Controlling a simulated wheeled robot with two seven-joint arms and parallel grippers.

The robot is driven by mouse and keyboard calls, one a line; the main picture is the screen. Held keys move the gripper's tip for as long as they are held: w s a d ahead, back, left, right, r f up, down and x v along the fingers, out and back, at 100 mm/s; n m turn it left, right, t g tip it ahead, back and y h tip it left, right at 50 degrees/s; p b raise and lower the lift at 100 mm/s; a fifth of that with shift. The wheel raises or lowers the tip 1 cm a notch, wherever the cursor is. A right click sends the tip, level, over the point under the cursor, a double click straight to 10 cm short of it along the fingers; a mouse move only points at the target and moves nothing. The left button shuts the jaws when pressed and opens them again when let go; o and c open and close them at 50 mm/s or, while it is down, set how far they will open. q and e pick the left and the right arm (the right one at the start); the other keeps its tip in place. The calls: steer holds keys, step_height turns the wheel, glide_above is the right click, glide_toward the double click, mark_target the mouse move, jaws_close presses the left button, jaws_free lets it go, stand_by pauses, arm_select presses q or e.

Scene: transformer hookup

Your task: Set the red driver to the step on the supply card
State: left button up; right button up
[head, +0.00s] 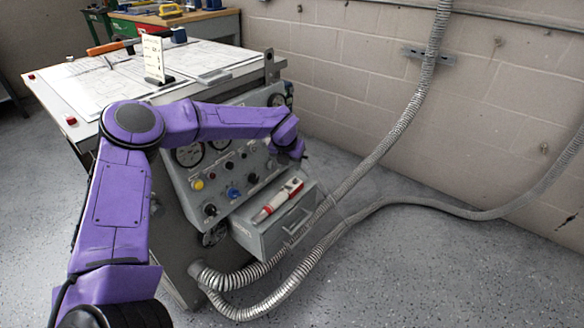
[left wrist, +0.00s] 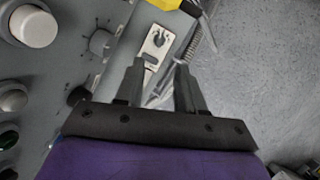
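The red driver (head: 278,201), a red and white tool, lies slanted on top of the grey box at the front of the control panel. The supply card (head: 154,58) stands upright on the drawing table; its writing is too small to read. My left gripper (left wrist: 160,68) is open, with a gap between its two fingers. In the head view my purple left arm reaches over the panel and its fingers are hard to make out. In the left wrist view a pale plate with a dark dial (left wrist: 158,41) shows just beyond the fingertips; I cannot tell whether it is the driver.
The control panel (head: 184,182) carries gauges, knobs and coloured buttons. The grey box (head: 299,214) has a handle on its front. Ribbed conduits (head: 372,160) run from the panel's base to the wall. An orange-handled hammer (head: 112,47) lies on the table.

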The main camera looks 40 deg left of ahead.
mark_target(294, 180)
arm_select(q)
steer(key=shift+s+r, duration=0.1)
steer(key=shift+r, duration=0.15)
steer(key=shift+c, duration=0.4)
steer(key=b+x, duration=0.1)
steer(key=x, duration=0.9)
steer(key=shift+f, duration=0.2)
steer(key=shift+a, duration=0.1)
jaws_close()
